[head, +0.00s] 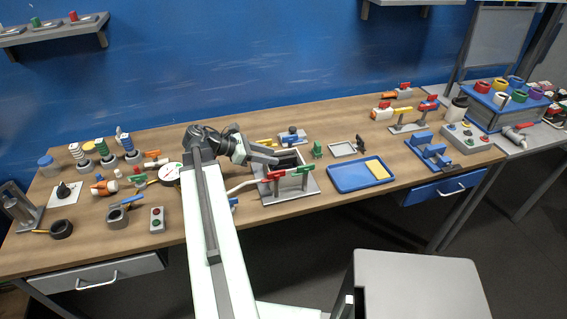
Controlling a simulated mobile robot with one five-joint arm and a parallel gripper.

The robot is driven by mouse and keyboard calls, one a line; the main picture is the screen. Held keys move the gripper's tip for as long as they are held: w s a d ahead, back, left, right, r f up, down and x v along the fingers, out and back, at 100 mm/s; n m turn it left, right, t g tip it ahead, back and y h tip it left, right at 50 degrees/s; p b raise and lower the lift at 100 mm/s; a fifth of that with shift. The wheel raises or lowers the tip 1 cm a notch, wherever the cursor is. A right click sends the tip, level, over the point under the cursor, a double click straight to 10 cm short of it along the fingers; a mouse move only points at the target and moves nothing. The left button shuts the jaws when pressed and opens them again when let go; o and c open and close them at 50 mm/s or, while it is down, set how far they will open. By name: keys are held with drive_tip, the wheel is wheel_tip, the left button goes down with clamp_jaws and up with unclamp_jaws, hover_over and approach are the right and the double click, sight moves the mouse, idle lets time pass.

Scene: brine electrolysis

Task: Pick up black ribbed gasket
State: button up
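A black ring (61,229) lies flat on the wooden table near its front left edge, and it looks like the black ribbed gasket. Its ribs are too small to make out. A darker grey ring-shaped part (117,219) stands to its right. My gripper (268,155) is above the table near the middle, well to the right of the black ring and apart from it. The gripper is pointed right, over the back of a grey tray-like fixture. Its fingertips are too small to show whether they are open or shut, and no held object is discernible.
The grey fixture (268,194) has red and green handles. A blue tray (345,185) with a yellow block lies to its right. A round gauge (169,174), a two-button box (157,220) and several bottles crowd the left side. A grey seat or surface (415,285) stands in front.

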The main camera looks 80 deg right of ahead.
sight(282, 158)
drive_tip(key=b+x, duration=0.2)
drive_tip(key=x, duration=0.3)
drive_tip(key=shift+s+a+r, duration=0.15)
drive_tip(key=shift+s, duration=0.05)
clamp_jaws()
drive_tip(key=shift+r, duration=0.1)
wheel_tip(282, 158, up, 10)
drive_tip(key=p, duration=1)
